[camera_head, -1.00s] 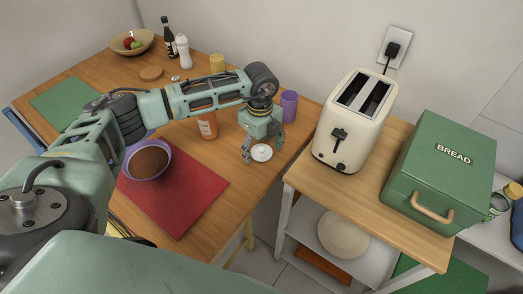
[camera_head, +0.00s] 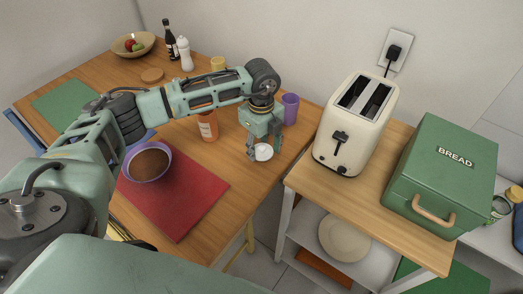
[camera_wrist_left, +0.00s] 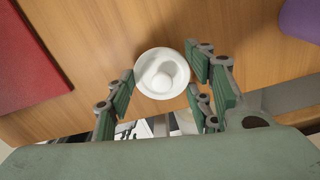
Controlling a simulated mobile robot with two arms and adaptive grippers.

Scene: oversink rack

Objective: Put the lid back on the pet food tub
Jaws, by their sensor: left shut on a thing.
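A small white round lid with a raised knob (camera_head: 264,152) is near the table's right edge. It also shows in the left wrist view (camera_wrist_left: 162,73). My left gripper (camera_head: 263,155) points down over it and is shut on it, with a finger on either side of the lid. Whether the lid is clear of the table I cannot tell. My right gripper is not in view.
An orange bottle (camera_head: 208,126) stands between the tub and my left gripper. A purple cup (camera_head: 290,108) is just behind the gripper. The red mat (camera_head: 178,200) is bare in front. A toaster (camera_head: 352,125) stands on the cart to the right, beyond a gap.

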